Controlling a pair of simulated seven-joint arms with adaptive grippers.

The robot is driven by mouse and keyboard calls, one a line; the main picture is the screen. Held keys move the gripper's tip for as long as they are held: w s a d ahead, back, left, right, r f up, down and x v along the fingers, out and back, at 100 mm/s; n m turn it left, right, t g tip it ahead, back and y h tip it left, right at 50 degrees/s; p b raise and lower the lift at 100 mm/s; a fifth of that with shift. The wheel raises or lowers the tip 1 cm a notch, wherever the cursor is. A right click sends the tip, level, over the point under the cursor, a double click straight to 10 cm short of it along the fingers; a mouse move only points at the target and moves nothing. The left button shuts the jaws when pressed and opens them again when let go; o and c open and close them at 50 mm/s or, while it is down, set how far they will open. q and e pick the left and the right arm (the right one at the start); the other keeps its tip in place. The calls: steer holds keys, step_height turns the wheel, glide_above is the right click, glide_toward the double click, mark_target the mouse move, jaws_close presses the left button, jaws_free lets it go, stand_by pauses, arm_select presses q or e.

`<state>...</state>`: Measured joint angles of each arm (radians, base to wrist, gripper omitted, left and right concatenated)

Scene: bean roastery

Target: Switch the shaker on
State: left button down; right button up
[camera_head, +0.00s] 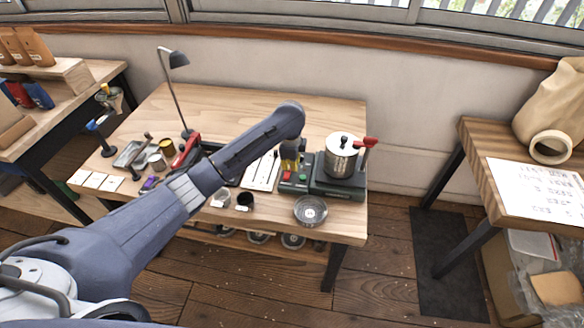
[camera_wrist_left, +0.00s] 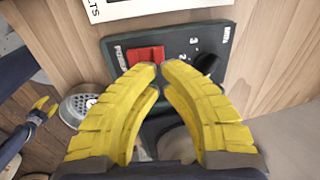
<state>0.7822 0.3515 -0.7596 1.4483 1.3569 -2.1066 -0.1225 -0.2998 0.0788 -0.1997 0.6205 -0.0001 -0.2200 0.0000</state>
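The shaker (camera_head: 338,186) is a dark green base at the right of the middle table, with a lidded steel pot (camera_head: 341,158) on it. Its panel shows in the left wrist view (camera_wrist_left: 182,44), with a red power rocker switch (camera_wrist_left: 146,55) and a black dial (camera_wrist_left: 206,62) beside numbers. I cannot tell the rocker's position. My left gripper (camera_head: 290,162) is over the panel end. In the wrist view its yellow fingertips (camera_wrist_left: 160,68) are together, empty, just by the rocker's lower edge; contact is unclear. My right gripper (camera_wrist_left: 42,108) shows small at the wrist view's left edge.
A round steel dish (camera_head: 310,210) stands at the table's front edge, near the shaker. A red handle (camera_head: 366,142) rises beside the pot. White cards (camera_head: 262,170) lie left of the panel. A lamp (camera_head: 178,60) and several small tools stand further left.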

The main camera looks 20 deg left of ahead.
mark_target(292, 173)
arm_select(q)
steer(key=shift+w+f, duration=0.2)
steer(key=shift+f, duration=0.85)
steer(key=shift+f, duration=0.1)
steer(key=shift+w+f, duration=0.2)
steer(key=shift+f, duration=0.2)
steer(key=shift+s+r, duration=0.1)
steer(key=shift+s, duration=0.1)
steer(key=shift+s+r, duration=0.2)
steer(key=shift+s, duration=0.35)
